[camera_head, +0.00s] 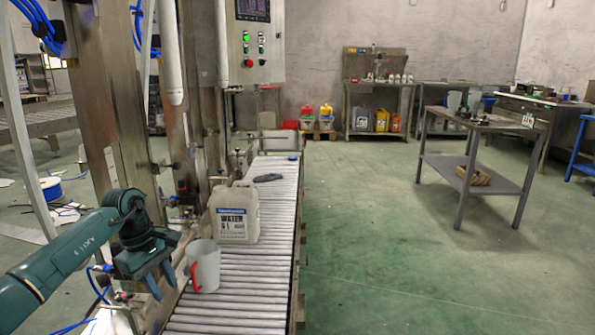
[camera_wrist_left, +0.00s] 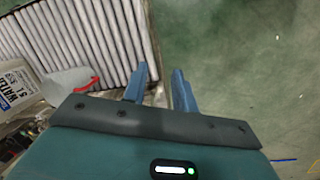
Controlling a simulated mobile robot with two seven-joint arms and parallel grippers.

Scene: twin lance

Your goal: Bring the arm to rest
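My left arm comes in from the left in the head view. Its gripper (camera_head: 163,285) points down beside the left edge of the roller conveyor (camera_head: 230,310). In the left wrist view the two blue fingers of this gripper (camera_wrist_left: 160,70) stand apart with nothing between them, so it is open and empty. A pale mug (camera_head: 207,266) with a red handle stands on the rollers just right of the gripper, apart from it. The mug also shows at the left of the wrist view (camera_wrist_left: 68,80). My right gripper is in neither view.
A white water jug (camera_head: 237,213) stands behind the mug on the conveyor. A dark object (camera_head: 268,178) lies farther back on the rollers. The machine frame and a control panel (camera_head: 257,45) rise behind the arm. Green floor (camera_head: 380,260) is clear to the right, before a metal table (camera_head: 478,120).

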